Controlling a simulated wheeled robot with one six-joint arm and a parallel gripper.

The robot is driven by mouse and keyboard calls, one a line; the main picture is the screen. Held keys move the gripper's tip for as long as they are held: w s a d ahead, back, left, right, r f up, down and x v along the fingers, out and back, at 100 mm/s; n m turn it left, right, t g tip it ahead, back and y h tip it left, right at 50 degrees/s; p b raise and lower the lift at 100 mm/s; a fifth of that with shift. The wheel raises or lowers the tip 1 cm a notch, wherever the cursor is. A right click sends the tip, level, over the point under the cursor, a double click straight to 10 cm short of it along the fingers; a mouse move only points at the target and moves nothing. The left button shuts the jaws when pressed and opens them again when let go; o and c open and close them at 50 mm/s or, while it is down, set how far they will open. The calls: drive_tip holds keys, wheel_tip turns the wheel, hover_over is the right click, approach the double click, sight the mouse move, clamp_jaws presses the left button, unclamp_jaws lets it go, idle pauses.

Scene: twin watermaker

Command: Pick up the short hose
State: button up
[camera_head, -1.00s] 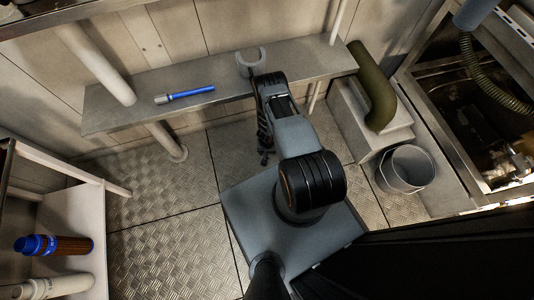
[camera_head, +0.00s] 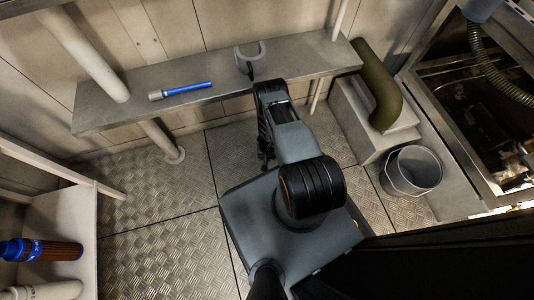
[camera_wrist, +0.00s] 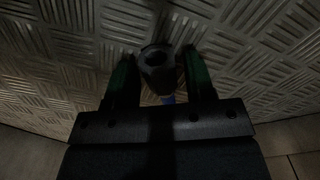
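My gripper (camera_wrist: 160,82) points down at the tread-plate floor, its two green-lined fingers apart. A dark grey round piece with a hole (camera_wrist: 158,70) shows between the fingertips, with a bit of blue below it. Narrow gaps seem to separate it from the fingers; the view is dark. I cannot tell whether it is the short hose. In the head view my arm mostly hides the gripper (camera_head: 266,158) in front of the shelf. A thick bent olive hose (camera_head: 382,95) lies over the step at the right. A grey U-shaped piece (camera_head: 250,62) stands on the shelf.
The grey shelf (camera_head: 115,116) holds a blue-handled tool (camera_head: 182,90). A grey bucket (camera_head: 411,171) stands at the right beside the step. A blue-capped filter (camera_head: 40,250) lies on a rack at lower left. The floor (camera_head: 160,210) left of my base is clear.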

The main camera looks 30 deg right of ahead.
drive_tip(key=c, duration=0.8)
wheel_tip(320, 180, up, 18)
drive_tip(key=p, duration=1.8)
